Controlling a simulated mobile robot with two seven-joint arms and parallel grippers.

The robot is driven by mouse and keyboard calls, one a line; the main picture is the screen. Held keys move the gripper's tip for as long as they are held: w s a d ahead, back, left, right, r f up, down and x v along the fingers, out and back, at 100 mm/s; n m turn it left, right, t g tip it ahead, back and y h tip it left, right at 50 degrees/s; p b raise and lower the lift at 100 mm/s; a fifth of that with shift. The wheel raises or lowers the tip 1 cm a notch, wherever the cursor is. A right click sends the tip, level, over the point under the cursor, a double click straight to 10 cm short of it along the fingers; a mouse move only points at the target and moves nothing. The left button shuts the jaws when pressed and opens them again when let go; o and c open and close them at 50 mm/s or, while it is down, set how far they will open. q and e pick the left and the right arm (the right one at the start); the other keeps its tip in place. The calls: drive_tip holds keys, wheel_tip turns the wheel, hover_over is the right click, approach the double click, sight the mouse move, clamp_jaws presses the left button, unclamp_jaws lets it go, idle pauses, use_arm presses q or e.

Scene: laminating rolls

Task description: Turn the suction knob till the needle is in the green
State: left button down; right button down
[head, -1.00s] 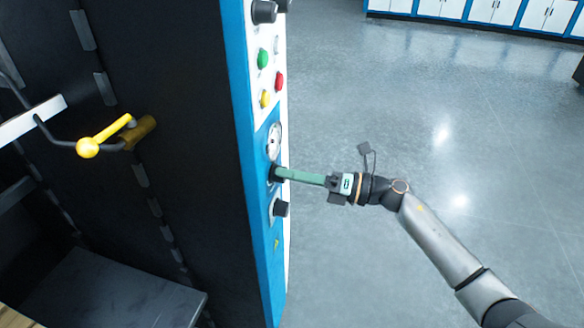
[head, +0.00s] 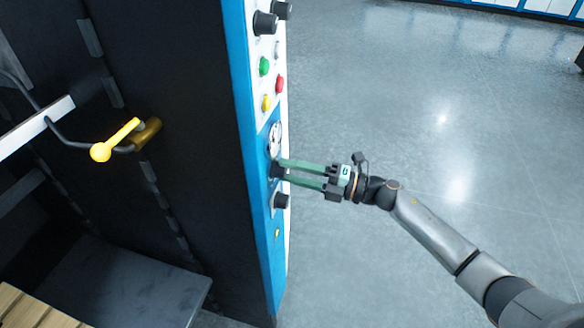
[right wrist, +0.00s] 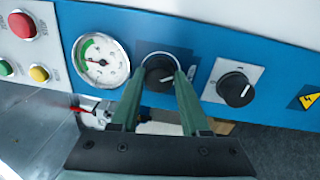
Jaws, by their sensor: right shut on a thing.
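The suction knob (right wrist: 158,72) is a black round knob on the blue panel strip, beside the gauge. My right gripper (right wrist: 157,75) has its green fingers on either side of the knob and is shut on it. In the head view the right gripper (head: 279,170) reaches the panel from the right, and its fingers hide most of the knob. The white round gauge (right wrist: 101,60) has a green arc at its upper left in the wrist view. My left gripper is not in view.
Another black knob (right wrist: 236,88) sits on a white plate beside the held one. Green (head: 264,66), red (head: 279,84) and yellow (head: 266,102) buttons are above the gauge. A yellow-ended lever (head: 115,140) is on the machine's dark side. Open floor lies right.

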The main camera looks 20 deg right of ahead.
idle(0.4)
drive_tip(key=shift+c, duration=1.9)
unclamp_jaws()
drive_tip(key=b+v, duration=0.2)
drive_tip(key=v, duration=1)
drive_tip(key=shift+d, duration=0.3)
drive_tip(key=shift+s+a+f, duration=0.1)
drive_tip(key=s+a+f+m+t+h+p, duration=0.1)
drive_tip(key=s+a+f+m+t+h, duration=0.2)
drive_tip(key=f+m, duration=0.45)
drive_tip(key=a+f+m+t+h, duration=0.1)
drive_tip(key=f+m+t+h, duration=0.25)
drive_tip(key=m+h, duration=0.45)
drive_tip(key=s+a+f+m+g+h, duration=0.1)
drive_tip(key=s+a+f+m+g, duration=0.2)
drive_tip(key=s+f+m, duration=0.3)
drive_tip(key=s+a+f+m+g+h+p, duration=0.1)
drive_tip(key=s+a+f+m+g, duration=0.1)
drive_tip(key=s+f+m+g, duration=0.3)
drive_tip(key=s+f+m, duration=0.1)
drive_tip(key=s+f, duration=0.1)
drive_tip(key=s, duration=0.2)
drive_tip(key=shift+s+a, duration=0.35)
drive_tip(key=shift+s, duration=0.05)
